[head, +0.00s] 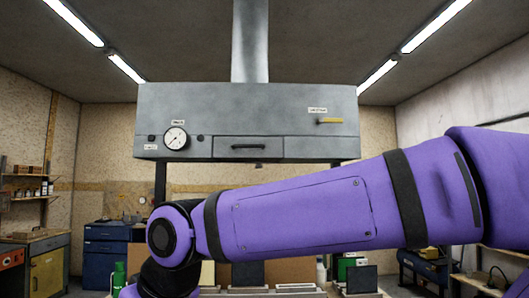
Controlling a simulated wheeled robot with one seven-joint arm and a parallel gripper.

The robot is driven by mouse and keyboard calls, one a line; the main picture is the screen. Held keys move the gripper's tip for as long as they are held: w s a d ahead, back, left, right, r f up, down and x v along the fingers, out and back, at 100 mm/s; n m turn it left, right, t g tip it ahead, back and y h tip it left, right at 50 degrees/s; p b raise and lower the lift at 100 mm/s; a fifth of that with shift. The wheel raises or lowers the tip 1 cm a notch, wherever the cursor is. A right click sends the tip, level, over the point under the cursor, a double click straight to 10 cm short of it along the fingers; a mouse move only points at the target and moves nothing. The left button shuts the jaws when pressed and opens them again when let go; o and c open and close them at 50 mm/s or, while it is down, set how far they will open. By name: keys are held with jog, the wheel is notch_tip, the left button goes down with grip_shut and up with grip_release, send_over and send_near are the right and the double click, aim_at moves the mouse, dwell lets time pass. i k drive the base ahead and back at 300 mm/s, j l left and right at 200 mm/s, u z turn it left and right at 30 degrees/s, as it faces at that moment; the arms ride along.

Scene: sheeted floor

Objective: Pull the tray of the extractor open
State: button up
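The extractor (205,103) is a grey metal box hanging at the upper middle of the head view, with a duct rising from its top. Its tray (225,154) is a flat drawer front low in the middle of the box, with a dark horizontal handle (248,146). The tray front looks flush with the box. My purple arm crosses the view below the extractor, coming from the right and bending down at the lower left. My gripper is out of the picture, and no part of it touches the handle.
A round gauge (176,138) is left of the tray, and a yellow lever (330,121) is at the upper right of the extractor. A dark post (160,182) stands below its left end. A blue cabinet (104,250) and shelves (27,188) stand at the left.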

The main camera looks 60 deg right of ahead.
aim_at(247, 149)
jog(key=z, duration=1.5)
